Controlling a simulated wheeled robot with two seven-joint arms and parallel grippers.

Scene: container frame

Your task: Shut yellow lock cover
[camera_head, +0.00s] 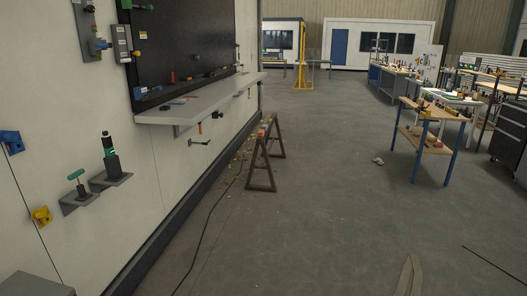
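A small yellow lock cover (41,215) is mounted low on the white wall panel at the left edge. It juts out from the wall, beside a dark vertical seam. It is small here, and I cannot tell how far its lid is open. A similar blue lock piece (12,141) sits higher on the same wall, further left. Neither of my grippers can be made out in this view, and nothing touches the yellow cover.
Right of the yellow cover, small wall shelves hold a green-handled tool (77,181) and a dark green-banded tool (110,156). A grey box-like top (36,285) is at bottom left. A sawhorse (264,160) stands by the wall. The middle floor is mostly clear; workbenches (430,143) stand right.

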